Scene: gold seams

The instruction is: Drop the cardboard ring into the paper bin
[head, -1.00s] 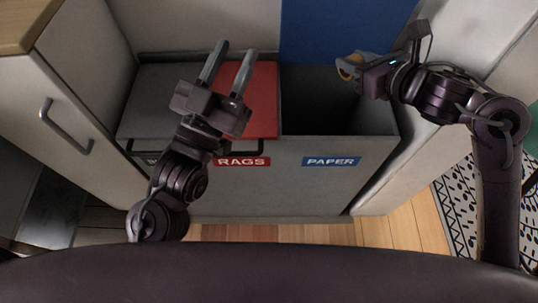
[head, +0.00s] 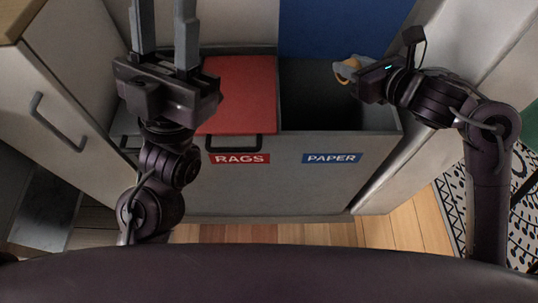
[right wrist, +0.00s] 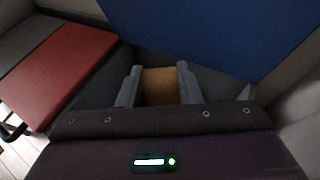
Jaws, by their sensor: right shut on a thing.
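The cardboard ring (head: 347,69) is a small tan band held by my right gripper (head: 345,71), above the open paper bin (head: 310,97). In the right wrist view the ring (right wrist: 160,86) sits between the two grey fingers of my right gripper (right wrist: 159,84), which are shut on it. The bin's inside is dark and its bottom is hidden in shadow. A blue PAPER label (head: 332,158) is on its front. My left gripper (head: 165,25) is open and empty, raised in front of the bins at the left.
The rags bin has a closed red lid (head: 240,95) left of the opening; it also shows in the right wrist view (right wrist: 62,75). A blue panel (head: 335,28) stands behind the paper bin. A white cabinet with a handle (head: 58,122) is at the left.

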